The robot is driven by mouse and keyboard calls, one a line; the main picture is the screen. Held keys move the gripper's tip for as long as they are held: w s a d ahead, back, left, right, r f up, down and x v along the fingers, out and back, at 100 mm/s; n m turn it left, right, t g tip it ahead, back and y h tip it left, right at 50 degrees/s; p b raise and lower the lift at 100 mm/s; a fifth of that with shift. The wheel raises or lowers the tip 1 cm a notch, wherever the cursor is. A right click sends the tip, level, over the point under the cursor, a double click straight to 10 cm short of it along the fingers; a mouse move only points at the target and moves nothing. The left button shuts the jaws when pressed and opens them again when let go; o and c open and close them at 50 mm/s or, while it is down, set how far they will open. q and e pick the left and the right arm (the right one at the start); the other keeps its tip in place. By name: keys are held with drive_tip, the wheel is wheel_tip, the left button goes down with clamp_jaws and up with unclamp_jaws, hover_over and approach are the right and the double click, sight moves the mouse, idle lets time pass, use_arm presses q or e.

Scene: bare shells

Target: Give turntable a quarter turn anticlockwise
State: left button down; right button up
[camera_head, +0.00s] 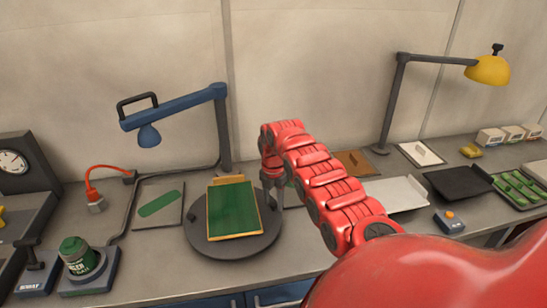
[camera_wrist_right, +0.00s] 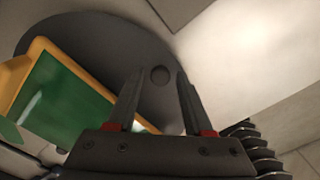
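The turntable (camera_head: 238,250) is a dark grey round disc on the bench, left of centre in the head view. A green panel with a yellow-orange edge (camera_head: 233,210) lies on it. In the wrist view the turntable (camera_wrist_right: 105,35) fills the upper left, with the green panel (camera_wrist_right: 70,95) on it. A small dark round knob (camera_wrist_right: 160,75) shows near its rim. My right gripper (camera_head: 273,200) is at the turntable's right side. In the wrist view its two fingers (camera_wrist_right: 160,82) are apart, with the knob between their tips; contact cannot be told. My left gripper is not in view.
A blue lamp (camera_head: 175,115) stands behind the turntable, and a tray with a green piece (camera_head: 159,204) lies left of it. A green jar (camera_head: 78,257) stands front left. White (camera_head: 398,192) and black (camera_head: 458,182) trays and a yellow lamp (camera_head: 487,70) are at the right.

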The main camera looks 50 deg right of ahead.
drive_tip(key=shift+o, duration=0.4)
drive_tip(key=shift+r, duration=0.25)
wheel_tip(320, 180, up, 17)
drive_tip(key=b, duration=0.1)
idle(0.4)
